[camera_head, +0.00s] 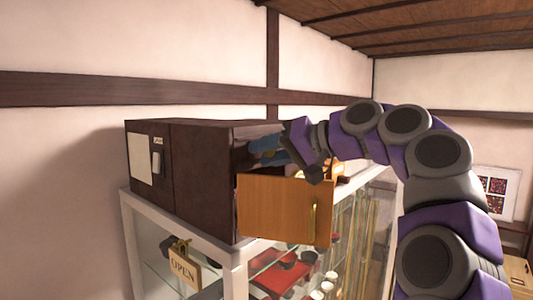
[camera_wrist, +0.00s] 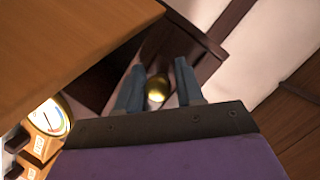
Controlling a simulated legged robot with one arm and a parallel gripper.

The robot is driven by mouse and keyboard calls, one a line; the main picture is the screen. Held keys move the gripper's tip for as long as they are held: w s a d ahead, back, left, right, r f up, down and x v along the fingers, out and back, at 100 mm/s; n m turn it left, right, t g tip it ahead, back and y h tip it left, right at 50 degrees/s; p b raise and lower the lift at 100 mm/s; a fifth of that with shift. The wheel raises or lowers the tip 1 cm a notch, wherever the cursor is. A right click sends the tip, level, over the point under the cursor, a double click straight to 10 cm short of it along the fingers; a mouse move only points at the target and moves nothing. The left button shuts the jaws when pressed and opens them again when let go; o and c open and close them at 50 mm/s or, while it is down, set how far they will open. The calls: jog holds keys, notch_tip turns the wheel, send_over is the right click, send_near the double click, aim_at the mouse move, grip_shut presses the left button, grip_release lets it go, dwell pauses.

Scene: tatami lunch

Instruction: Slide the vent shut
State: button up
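A dark brown box (camera_head: 200,180) stands on a glass case, its side facing right open, with an orange wooden panel (camera_head: 285,208) in front bearing a gold handle (camera_head: 314,221). My gripper (camera_head: 258,154) reaches into the box's opening above this panel. In the wrist view my gripper (camera_wrist: 158,76) has its two blue-grey fingers apart, with a round gold knob (camera_wrist: 157,88) showing between them. I cannot tell whether they touch it. Dark brown surfaces (camera_wrist: 190,45) lie behind the knob. I cannot make out for certain which part is the vent; the box's inside is mostly hidden.
The white-framed glass case (camera_head: 232,250) holds red and white items, and an OPEN sign (camera_head: 183,270) hangs on it. In the wrist view the wooden panel (camera_wrist: 70,35) fills the upper left and a coloured dial (camera_wrist: 50,118) shows below it. A pale wall is behind.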

jog(key=shift+w+d, duration=0.35)
jog(key=shift+d, duration=0.3)
jog(key=shift+s+a, duration=0.3)
jog(key=shift+a, duration=0.15)
jog(key=c, duration=0.4)
grip_shut()
jog(key=shift+w+d, duration=0.1)
